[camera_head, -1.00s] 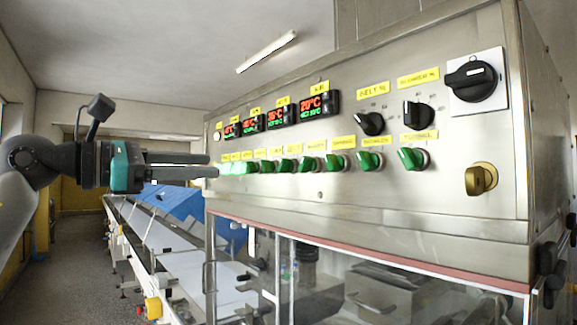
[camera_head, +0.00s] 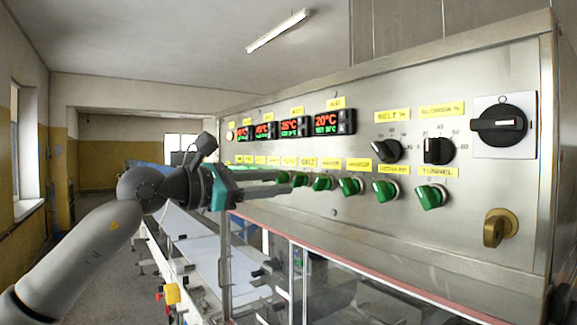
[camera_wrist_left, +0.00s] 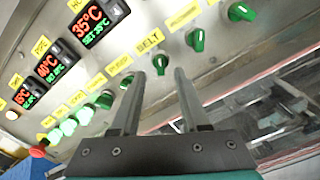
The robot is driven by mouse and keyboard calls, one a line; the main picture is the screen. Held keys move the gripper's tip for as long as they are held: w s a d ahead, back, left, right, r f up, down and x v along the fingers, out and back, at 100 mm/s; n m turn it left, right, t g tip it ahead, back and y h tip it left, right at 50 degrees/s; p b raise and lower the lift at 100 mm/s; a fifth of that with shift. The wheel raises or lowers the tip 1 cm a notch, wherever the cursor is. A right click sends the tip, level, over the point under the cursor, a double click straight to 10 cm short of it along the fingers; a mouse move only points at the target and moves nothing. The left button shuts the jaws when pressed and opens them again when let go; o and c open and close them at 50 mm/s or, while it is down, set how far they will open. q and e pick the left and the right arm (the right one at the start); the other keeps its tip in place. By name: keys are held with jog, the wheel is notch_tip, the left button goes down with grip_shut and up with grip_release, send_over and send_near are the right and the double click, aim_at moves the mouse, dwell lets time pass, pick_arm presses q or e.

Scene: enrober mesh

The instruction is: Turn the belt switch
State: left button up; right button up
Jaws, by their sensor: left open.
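The belt switch (camera_head: 301,179) is a small green knob under a yellow BELT label, in the lower row of the control panel. In the left wrist view the belt switch (camera_wrist_left: 160,63) shows between and just beyond the fingertips, dark green and not brightly lit. My left gripper (camera_head: 287,181) is open, its fingers pointing at the panel and covering part of the row. In the wrist view the left gripper (camera_wrist_left: 160,74) has nothing between its fingers, and I cannot tell the exact gap to the knob. My right gripper is out of view.
Similar green knobs flank the belt switch, including the tunnel switch (camera_head: 431,196). Black dials (camera_head: 438,150) and temperature displays (camera_head: 295,127) sit above. A brass key switch (camera_head: 499,228) is at right. A glazed housing is below; a long conveyor (camera_head: 200,245) runs behind.

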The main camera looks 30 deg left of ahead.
aim_at(294, 180)
pick_arm(q)
jog(key=shift+p+x, duration=0.95)
jog(key=shift+x, duration=0.95)
jog(key=shift+c, duration=0.3)
grip_shut()
